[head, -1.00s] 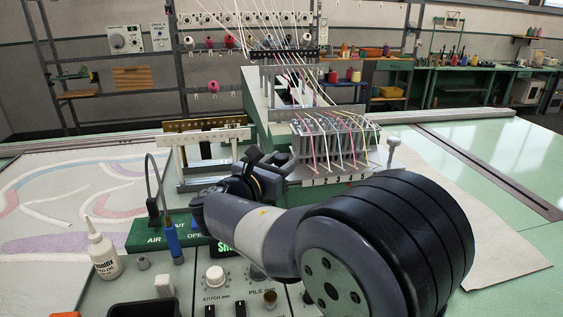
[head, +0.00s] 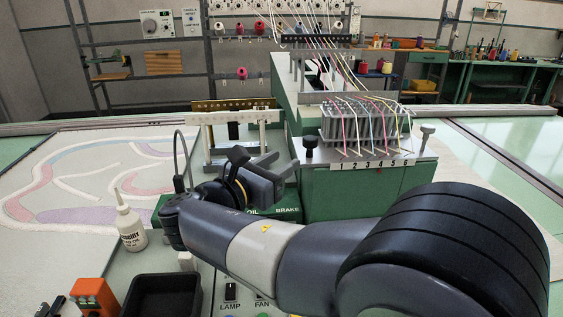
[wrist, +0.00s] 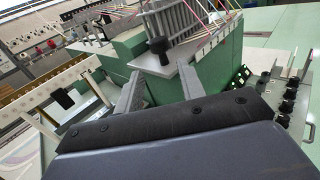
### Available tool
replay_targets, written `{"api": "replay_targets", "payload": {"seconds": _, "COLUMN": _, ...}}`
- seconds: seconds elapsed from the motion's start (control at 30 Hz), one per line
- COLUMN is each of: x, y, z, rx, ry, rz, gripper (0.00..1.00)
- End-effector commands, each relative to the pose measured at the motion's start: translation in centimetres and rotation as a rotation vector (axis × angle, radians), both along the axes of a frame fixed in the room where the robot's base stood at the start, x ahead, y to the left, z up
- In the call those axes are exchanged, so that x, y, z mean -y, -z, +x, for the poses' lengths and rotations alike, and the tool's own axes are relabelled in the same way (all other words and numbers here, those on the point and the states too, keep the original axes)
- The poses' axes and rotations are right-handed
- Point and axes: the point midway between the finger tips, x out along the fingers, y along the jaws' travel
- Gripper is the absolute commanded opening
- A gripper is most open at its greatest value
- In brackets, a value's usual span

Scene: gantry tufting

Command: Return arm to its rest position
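My arm reaches across the lower right of the head view, and my gripper (head: 268,166) is at its far end, left of the green machine head (head: 335,195). Its two grey fingers stand apart with nothing between them. In the wrist view the fingers (wrist: 160,78) are also spread, with the green machine body and a black knob (wrist: 159,46) beyond the gap. The gripper hangs in front of the white-and-brass rail frame (head: 205,145). I cannot tell its exact clearance from the rail or the machine head.
A numbered needle block (head: 368,130) with coloured yarns tops the machine head. Left of my arm are a white oil bottle (head: 131,226), a black tray (head: 165,290) and an orange box (head: 93,295). The patterned cloth (head: 80,180) lies flat at left.

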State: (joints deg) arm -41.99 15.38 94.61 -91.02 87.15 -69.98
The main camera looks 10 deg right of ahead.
Motion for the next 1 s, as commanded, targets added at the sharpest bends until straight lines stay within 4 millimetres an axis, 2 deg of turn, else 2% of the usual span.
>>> {"api": "replay_targets", "payload": {"seconds": 0.17, "x": 0.1, "y": 0.0, "z": 0.1, "rx": 0.0, "ry": 0.001, "rz": 0.0, "gripper": 0.38}}
{"api": "replay_targets", "payload": {"seconds": 0.33, "x": 1.0, "y": -0.1, "z": 1.0, "rx": 0.0, "ry": 0.003, "rz": -0.001, "gripper": 0.38}}
{"api": "replay_targets", "payload": {"seconds": 0.73, "x": 5.7, "y": -0.2, "z": 5.7, "rx": -0.001, "ry": 0.004, "rz": -0.002, "gripper": 0.38}}
{"api": "replay_targets", "payload": {"seconds": 1.0, "x": 7.5, "y": 0.0, "z": 7.5, "rx": -0.001, "ry": 0.002, "rz": -0.001, "gripper": 0.38}}
